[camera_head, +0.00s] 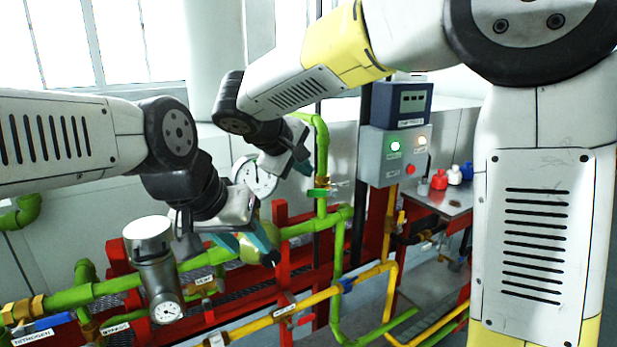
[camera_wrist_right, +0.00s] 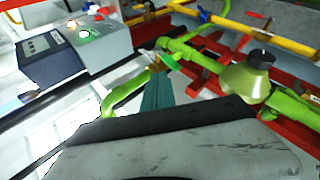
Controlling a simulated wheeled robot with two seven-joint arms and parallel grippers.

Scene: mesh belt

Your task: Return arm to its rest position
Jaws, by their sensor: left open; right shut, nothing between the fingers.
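My left gripper (camera_head: 252,247) reaches in from the left in the head view. Its teal fingers are apart, over the green pipe and partly in front of a yellow-green fitting. My right arm enters from the upper right and bends across the top of the view. In the right wrist view a teal fingertip (camera_wrist_right: 157,92) shows beside the green pipe. Contact with the pipe cannot be told.
A grey control box (camera_head: 394,160) with a lit green lamp stands right of my right gripper. Red frames and a yellow pipe (camera_head: 262,323) run below. A metal canister (camera_head: 149,255) with a dial is by my left gripper. Small bottles (camera_head: 454,175) stand on a side table.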

